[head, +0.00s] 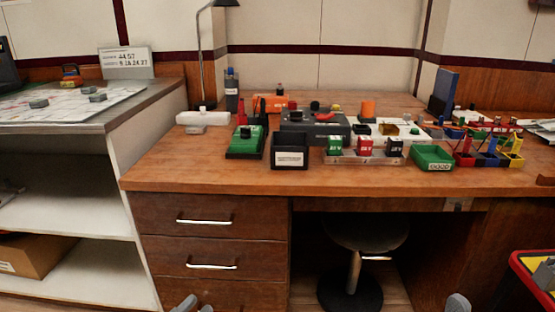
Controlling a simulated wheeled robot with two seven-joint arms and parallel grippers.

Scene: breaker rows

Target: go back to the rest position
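My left gripper (195,306) shows only as two grey tips at the bottom edge, in front of the desk drawers. The tips stand a little apart with nothing seen between them. Part of my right gripper (458,303) shows as one rounded grey tip at the bottom edge, right of the stool; the rest is cut off, so I cannot tell its opening. Both are low, below the desk top (200,175) and apart from everything on it.
The desk carries a green device (246,142), a black bin (290,152), a green bin (433,158) and small coloured bins. A stool (364,235) stands underneath. A shelf bench (105,122) is at left, a red-rimmed container (520,268) at lower right.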

